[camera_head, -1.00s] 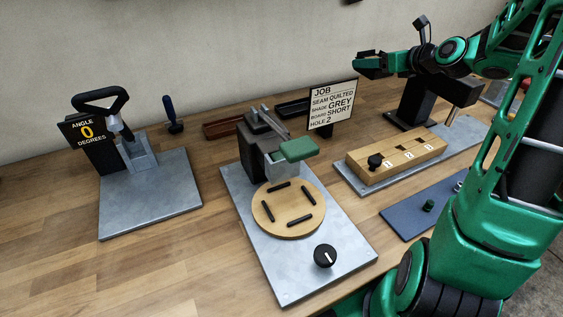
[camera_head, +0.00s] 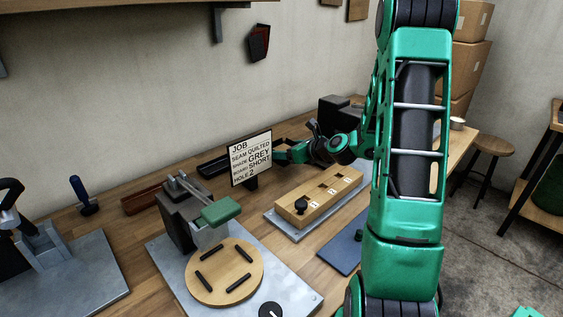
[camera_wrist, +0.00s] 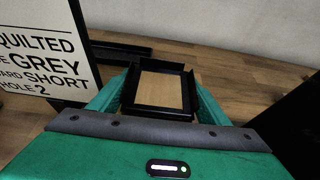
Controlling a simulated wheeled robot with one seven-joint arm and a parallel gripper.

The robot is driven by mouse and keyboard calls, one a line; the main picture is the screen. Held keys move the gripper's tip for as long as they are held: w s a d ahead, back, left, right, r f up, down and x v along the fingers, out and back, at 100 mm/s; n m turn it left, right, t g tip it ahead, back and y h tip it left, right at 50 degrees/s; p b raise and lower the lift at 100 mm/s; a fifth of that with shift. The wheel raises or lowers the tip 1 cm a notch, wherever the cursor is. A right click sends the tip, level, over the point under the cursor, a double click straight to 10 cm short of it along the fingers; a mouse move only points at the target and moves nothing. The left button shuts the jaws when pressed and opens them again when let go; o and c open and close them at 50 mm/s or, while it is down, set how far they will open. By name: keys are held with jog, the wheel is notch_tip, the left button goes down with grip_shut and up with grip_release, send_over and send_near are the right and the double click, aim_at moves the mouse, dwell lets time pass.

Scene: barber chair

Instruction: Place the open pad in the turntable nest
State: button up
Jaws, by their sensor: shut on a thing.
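My gripper (camera_head: 281,155) is low behind the right edge of the job sign in the head view, its tips partly hidden there. In the wrist view its green fingers (camera_wrist: 160,92) stand on either side of a square, black-rimmed piece, which I take to be the open pad (camera_wrist: 158,115). Wood colour shows inside its rim. My gripper is shut on it. The turntable nest (camera_head: 225,269) is a round wooden disc with several short black bars, on a grey plate at front left. No pad lies on it.
The job sign (camera_head: 250,160) stands between my gripper and the turntable. A green-padded lever (camera_head: 220,211) overhangs the turntable's back edge. A numbered wooden block (camera_head: 318,196) stands to the right. A black tray (camera_wrist: 118,51) lies behind the pad. A press (camera_head: 45,255) stands left.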

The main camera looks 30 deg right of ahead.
jog(key=shift+f, duration=2.1)
jog(key=shift+f, duration=0.15)
jog(key=o, duration=0.9)
